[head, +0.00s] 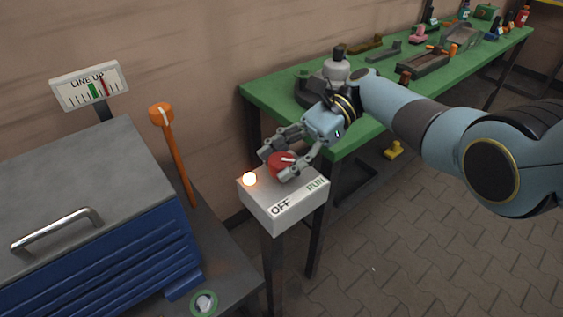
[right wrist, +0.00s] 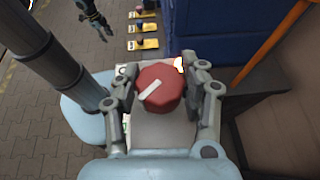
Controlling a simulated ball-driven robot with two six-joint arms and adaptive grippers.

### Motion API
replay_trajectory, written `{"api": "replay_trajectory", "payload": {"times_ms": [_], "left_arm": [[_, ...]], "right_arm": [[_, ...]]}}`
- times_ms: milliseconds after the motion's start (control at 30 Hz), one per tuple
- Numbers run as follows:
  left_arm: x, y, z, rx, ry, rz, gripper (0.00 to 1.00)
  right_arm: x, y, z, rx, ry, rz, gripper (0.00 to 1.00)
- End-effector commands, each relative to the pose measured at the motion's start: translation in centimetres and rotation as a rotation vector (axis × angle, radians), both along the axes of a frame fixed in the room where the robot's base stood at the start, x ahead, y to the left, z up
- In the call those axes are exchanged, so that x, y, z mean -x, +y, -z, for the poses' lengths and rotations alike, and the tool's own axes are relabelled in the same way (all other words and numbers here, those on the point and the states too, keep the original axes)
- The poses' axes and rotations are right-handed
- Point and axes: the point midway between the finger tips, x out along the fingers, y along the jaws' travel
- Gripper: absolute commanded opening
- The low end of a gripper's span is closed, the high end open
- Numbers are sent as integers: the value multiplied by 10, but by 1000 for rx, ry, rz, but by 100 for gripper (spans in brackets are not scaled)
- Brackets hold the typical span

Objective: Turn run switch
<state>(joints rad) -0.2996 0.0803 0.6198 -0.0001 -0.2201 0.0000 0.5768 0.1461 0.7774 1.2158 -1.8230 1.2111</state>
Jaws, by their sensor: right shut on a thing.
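The run switch is a round red knob (head: 281,166) with a white pointer bar, on top of a pale grey box (head: 270,212) marked OFF and RUN. My right gripper (head: 286,163) is shut on the red knob from above, one finger on each side. In the right wrist view the knob (right wrist: 160,88) sits between the fingertips, its white bar lying diagonally.
A blue cabinet (head: 110,262) with a grey lid and an orange-topped lever (head: 162,114) stand left of the box. A line-up gauge (head: 88,86) is behind. A green table (head: 262,95) with several parts stands behind and right. Paved floor is open at right.

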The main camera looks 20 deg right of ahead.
Motion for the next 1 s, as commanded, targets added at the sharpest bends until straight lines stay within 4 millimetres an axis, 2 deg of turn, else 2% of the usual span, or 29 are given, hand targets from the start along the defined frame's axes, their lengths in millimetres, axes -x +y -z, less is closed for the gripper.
{"api": "replay_trajectory", "payload": {"times_ms": [367, 400, 567, 867, 1000], "left_arm": [[0, 0, 0, 0, 0, 0, 40], [0, 0, 0, 0, 0, 0, 40], [0, 0, 0, 0, 0, 0, 40], [2, 0, 0, 0, 1, 0, 40], [1, 0, 0, 0, 1, 0, 40]], "right_arm": [[1, 0, 1, 1, 4, -6, 10], [1, 0, 1, 1, 4, -5, 45], [1, 0, 1, 1, 3, -5, 66], [0, -1, 0, 0, 1, -4, 68], [-4, -14, -5, 3, 1, -2, 68]]}}
